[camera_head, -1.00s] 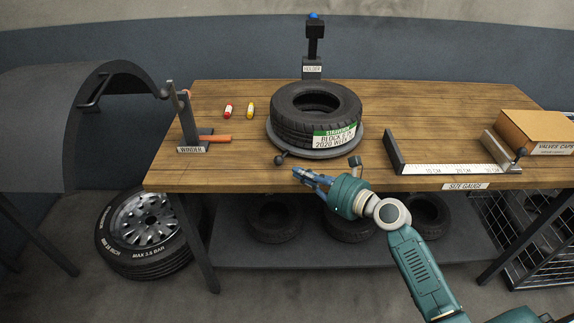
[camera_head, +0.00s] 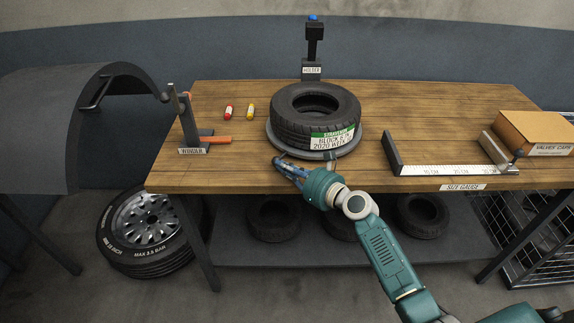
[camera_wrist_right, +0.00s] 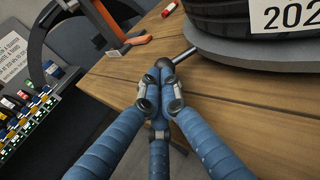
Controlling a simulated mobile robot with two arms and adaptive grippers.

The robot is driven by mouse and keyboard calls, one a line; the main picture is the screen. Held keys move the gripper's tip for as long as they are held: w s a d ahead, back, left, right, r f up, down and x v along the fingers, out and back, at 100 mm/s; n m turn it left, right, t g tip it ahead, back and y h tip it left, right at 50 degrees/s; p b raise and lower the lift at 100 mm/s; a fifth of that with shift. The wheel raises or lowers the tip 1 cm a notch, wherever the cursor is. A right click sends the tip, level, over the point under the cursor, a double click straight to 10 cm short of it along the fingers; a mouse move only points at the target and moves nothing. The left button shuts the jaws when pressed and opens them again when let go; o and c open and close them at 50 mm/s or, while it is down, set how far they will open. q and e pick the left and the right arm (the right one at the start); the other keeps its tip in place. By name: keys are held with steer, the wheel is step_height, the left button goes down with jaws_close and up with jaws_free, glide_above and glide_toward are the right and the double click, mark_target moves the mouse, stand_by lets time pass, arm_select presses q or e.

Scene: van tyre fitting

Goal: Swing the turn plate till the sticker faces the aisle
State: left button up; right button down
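The turn plate (camera_head: 342,151) is a grey disc on the bench with a black tyre (camera_head: 289,123) lying flat on it. The tyre's green and white sticker (camera_head: 333,138) faces the bench's front edge, a little right of the tyre's middle. The plate's rod (camera_wrist_right: 182,55) ends in a dark knob (camera_wrist_right: 163,61), partly hidden by my fingers in the right wrist view. My right gripper (camera_head: 277,161) has its blue fingertips together at this knob; they also show in the wrist view (camera_wrist_right: 160,77). I cannot tell whether they touch it. My left gripper is out of view.
A winder (camera_head: 187,125) with an orange handle stands left of the plate, and red and yellow capsules (camera_head: 239,111) lie between. A holder post (camera_head: 313,50) stands behind. A size gauge (camera_head: 450,169) and valve caps box (camera_head: 535,130) are on the right.

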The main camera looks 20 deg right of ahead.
mark_target(263, 166)
steer(key=w+a+m+h+p, duration=0.1)
steer(key=p, duration=0.1)
steer(key=w+a+r+t+h+p, duration=0.1)
steer(key=p, duration=0.1)
steer(key=shift+w+a+m, duration=0.35)
steer(key=shift+a+m, duration=0.05)
steer(key=shift+h, duration=0.6)
steer(key=w+a, duration=0.1)
steer(key=w+a+f, duration=0.1)
steer(key=w, duration=0.1)
steer(key=shift+w+a, duration=0.15)
steer(key=shift+r, duration=0.1)
